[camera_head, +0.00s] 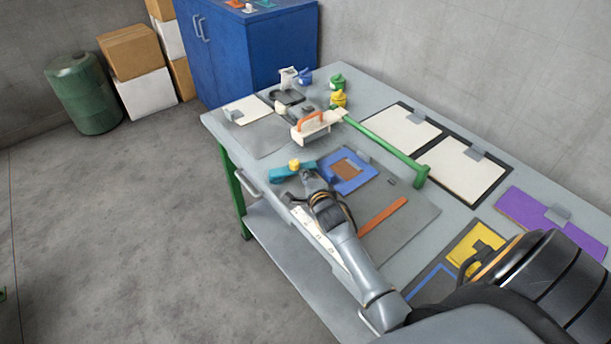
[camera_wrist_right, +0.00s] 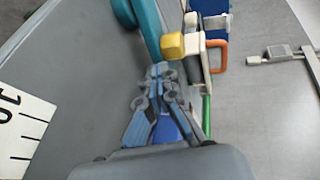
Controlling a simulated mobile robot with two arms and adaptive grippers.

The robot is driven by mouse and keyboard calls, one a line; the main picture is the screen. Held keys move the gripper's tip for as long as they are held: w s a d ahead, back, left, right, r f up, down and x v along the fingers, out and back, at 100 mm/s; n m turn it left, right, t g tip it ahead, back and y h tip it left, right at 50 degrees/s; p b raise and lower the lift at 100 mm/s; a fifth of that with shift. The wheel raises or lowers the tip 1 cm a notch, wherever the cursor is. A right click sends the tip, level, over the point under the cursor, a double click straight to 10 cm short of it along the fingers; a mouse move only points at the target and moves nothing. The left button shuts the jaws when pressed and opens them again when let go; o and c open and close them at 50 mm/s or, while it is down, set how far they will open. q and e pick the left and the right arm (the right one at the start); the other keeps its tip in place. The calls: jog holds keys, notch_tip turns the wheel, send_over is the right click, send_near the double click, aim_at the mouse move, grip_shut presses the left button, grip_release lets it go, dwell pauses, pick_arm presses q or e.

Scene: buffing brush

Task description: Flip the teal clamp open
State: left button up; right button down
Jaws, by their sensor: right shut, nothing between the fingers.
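The teal clamp (camera_head: 283,174) lies at the left front edge of the table, with a yellow knob (camera_head: 294,164) by its right part. In the right wrist view, the teal clamp (camera_wrist_right: 149,28) runs out of the top of the frame and the yellow knob (camera_wrist_right: 172,45) is beside its lower end. My right gripper (camera_head: 305,174) is shut and empty, close to the clamp's right end. In the wrist view its fingertips (camera_wrist_right: 159,70) are just below the knob and the clamp end. Whether they touch is unclear. My left gripper is not in view.
A cream block with an orange handle (camera_head: 312,121) stands behind the clamp, beside a green bar (camera_head: 385,147). A blue frame (camera_head: 347,186) and an orange strip (camera_head: 382,215) lie right of my gripper. A ruled white strip (camera_wrist_right: 22,125) lies along the table's front.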

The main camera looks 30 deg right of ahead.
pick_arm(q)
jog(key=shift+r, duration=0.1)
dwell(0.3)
pick_arm(e)
jog(key=shift+d+n+y, duration=0.1)
jog(key=shift+n+y, duration=0.2)
jog(key=shift+y, duration=0.1)
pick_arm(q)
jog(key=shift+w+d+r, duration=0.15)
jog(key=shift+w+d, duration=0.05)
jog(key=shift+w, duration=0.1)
pick_arm(e)
jog(key=shift+w+d, duration=0.15)
